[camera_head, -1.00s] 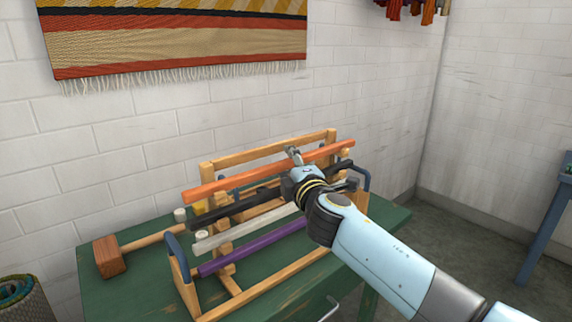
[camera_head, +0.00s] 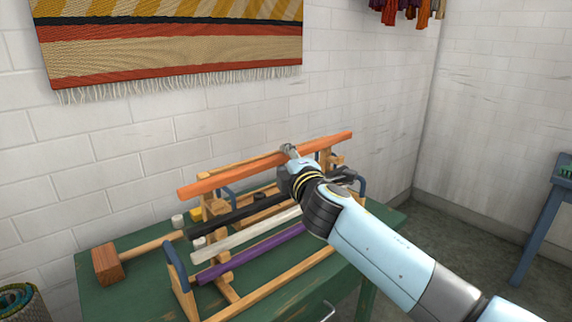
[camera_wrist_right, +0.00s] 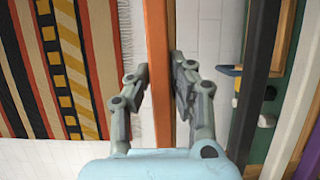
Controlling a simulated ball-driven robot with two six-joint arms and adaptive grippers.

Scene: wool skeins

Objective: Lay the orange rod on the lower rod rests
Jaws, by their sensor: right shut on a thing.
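The orange rod (camera_head: 215,183) is held in my right gripper (camera_head: 290,152), gripped near its middle. The rod slants up to the right in the head view, above the wooden rack (camera_head: 215,208), and covers much of the rack's top rail. In the right wrist view the orange rod (camera_wrist_right: 158,60) runs between the two fingers (camera_wrist_right: 158,95), which are closed around it. Below it on the rack lie a black rod (camera_head: 232,216), a white rod (camera_head: 235,239) and a purple rod (camera_head: 250,253). I cannot make out the lower rests clearly. My left gripper is out of view.
A wooden mallet (camera_head: 106,263) lies at the left of the green table (camera_head: 110,300). A wooden carrier with blue end handles (camera_head: 176,262) surrounds the lower rods. The brick wall (camera_head: 130,140) with a fringed hanging (camera_head: 170,60) is behind.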

